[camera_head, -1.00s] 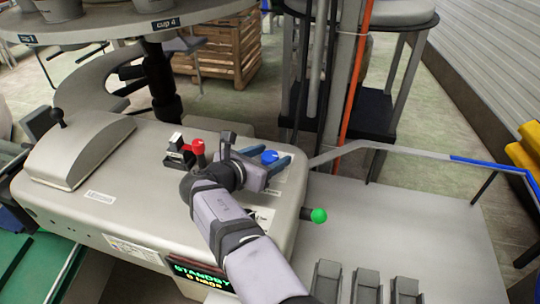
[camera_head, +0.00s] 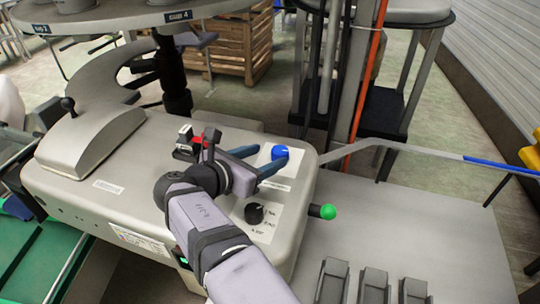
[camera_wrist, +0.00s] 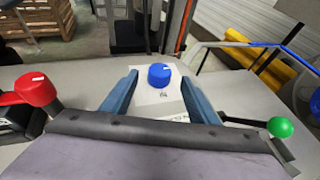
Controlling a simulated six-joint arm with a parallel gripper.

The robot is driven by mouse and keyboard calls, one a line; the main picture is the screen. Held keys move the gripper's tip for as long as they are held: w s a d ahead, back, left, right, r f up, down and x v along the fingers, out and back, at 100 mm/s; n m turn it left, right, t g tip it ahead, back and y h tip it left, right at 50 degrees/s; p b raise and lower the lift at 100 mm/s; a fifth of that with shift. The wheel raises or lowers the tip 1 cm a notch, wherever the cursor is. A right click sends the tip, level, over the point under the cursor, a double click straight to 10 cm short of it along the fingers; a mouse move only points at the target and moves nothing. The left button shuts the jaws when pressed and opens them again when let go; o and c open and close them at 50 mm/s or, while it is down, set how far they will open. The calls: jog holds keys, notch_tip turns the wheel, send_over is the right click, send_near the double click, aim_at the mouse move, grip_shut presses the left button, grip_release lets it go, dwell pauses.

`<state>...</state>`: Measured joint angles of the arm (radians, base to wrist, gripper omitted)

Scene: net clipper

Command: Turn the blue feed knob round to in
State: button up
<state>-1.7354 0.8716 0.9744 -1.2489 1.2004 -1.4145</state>
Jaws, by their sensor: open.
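The blue feed knob (camera_head: 280,153) stands on a white label plate on top of the grey machine housing (camera_head: 110,200). A pale mark shows on its top. In the wrist view the blue knob (camera_wrist: 159,75) lies ahead of my gripper, centred a little beyond the two fingertips. My gripper (camera_head: 272,157) is open and empty, its two blue-grey fingers pointing toward the knob. In the wrist view my gripper (camera_wrist: 161,88) has one finger on each side of the label plate, apart from the knob. The label's writing is too small to read.
A red-knobbed lever (camera_wrist: 36,89) stands left of my gripper, partly hidden in the head view. A green-tipped lever (camera_head: 328,212) sticks out at the right. A black rotary knob (camera_head: 255,213) sits nearer on the housing. An orange-striped post (camera_head: 365,80) rises behind.

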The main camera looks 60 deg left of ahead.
jog(key=shift+s, duration=0.1)
jog(key=shift+w+d+r, duration=0.1)
jog(key=shift+w+r, duration=0.15)
jog(key=shift+w, duration=0.05)
jog(key=w+d+r+t+p, duration=0.1)
jog(key=w+d+r+p, duration=0.2)
jog(key=w+d+r, duration=0.45)
jog(key=s+a+f+n+y, duration=0.1)
jog(key=f, duration=0.1)
jog(key=s+a+f+n+g+y, duration=0.1)
jog(key=n, duration=0.1)
jog(key=s+a+f+n+g+y, duration=0.1)
jog(key=f, duration=0.1)
jog(key=shift+s+a+f+n, duration=0.1)
jog(key=shift+f+n, duration=0.2)
jog(key=shift+f, duration=0.05)
jog(key=s+a+f+g, duration=0.1)
jog(key=s+a+g+y, duration=0.1)
jog(key=shift+s+f+n, duration=0.3)
jog(key=shift+f+n, duration=0.1)
jog(key=shift+s+a+f+m+g, duration=0.1)
jog(key=shift+s+f+m+g, duration=0.05)
jog(key=shift+s+m+g, duration=0.15)
jog(key=shift+w+a, duration=0.1)
